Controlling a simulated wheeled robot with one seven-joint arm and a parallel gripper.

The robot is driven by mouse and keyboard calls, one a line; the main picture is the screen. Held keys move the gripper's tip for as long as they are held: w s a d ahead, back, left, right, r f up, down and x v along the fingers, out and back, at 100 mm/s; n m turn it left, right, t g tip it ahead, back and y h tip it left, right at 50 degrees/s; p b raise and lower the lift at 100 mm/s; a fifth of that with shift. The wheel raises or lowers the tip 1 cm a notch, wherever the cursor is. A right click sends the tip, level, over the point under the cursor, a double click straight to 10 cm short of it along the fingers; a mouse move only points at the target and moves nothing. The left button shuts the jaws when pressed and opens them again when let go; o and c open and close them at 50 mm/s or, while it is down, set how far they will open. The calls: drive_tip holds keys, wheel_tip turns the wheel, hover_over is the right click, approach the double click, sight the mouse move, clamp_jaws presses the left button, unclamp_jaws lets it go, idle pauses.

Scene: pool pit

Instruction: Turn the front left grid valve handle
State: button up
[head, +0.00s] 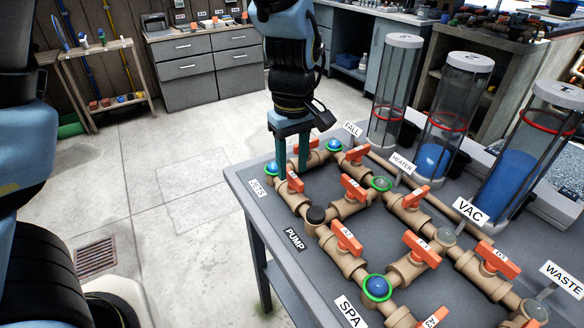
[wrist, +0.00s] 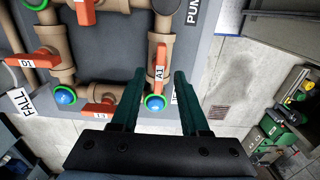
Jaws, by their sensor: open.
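The orange valve handle marked A1 (head: 295,182) sits on the tan pipe grid at the table's near left corner. In the wrist view the A1 handle (wrist: 160,62) lies lengthwise along its pipe. My gripper (head: 292,174) points down over this handle with its teal fingers apart. In the wrist view my gripper (wrist: 160,74) has one fingertip on each side of the handle's line, with visible gaps. Nothing is held. Whether the fingertips reach down to handle height is unclear.
Blue-capped joints (head: 272,168) and other orange handles, such as one marked A2 (head: 347,237), stand close by. Clear cylinders (head: 396,90) rise at the back of the grey table (head: 243,187). The tiled floor (head: 170,200) left of the table is open.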

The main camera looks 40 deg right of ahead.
drive_tip(key=shift+f, duration=1)
clamp_jaws()
